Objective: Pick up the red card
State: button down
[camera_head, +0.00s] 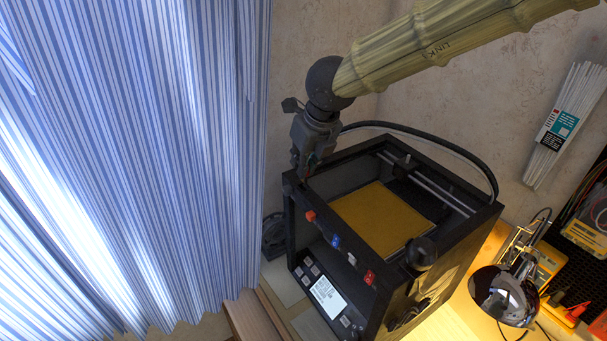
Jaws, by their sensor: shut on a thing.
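My gripper (303,172) points down at the top left corner of a black open-framed machine. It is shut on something. Small reddish and greenish specks show at its fingers, too small to tell whether they belong to a card. Along the machine's front top bar sit a small orange-red piece (310,216), a blue piece (336,241) and a red piece with white marks (370,277). I cannot tell for sure which of these red things is the red card. My gripper is above and apart from the three pieces on the bar.
The black machine (395,312) has a yellow plate (382,215) inside and a cable looping over its back. A striped blue curtain (130,150) hangs close on the left. A desk lamp (503,296) and a yellow meter (548,262) stand at right. White sticks (577,95) hang on the wall.

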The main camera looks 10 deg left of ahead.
jog(key=s+d+b, duration=0.2)
jog(key=s+b, duration=0.5)
jog(key=s, duration=0.9)
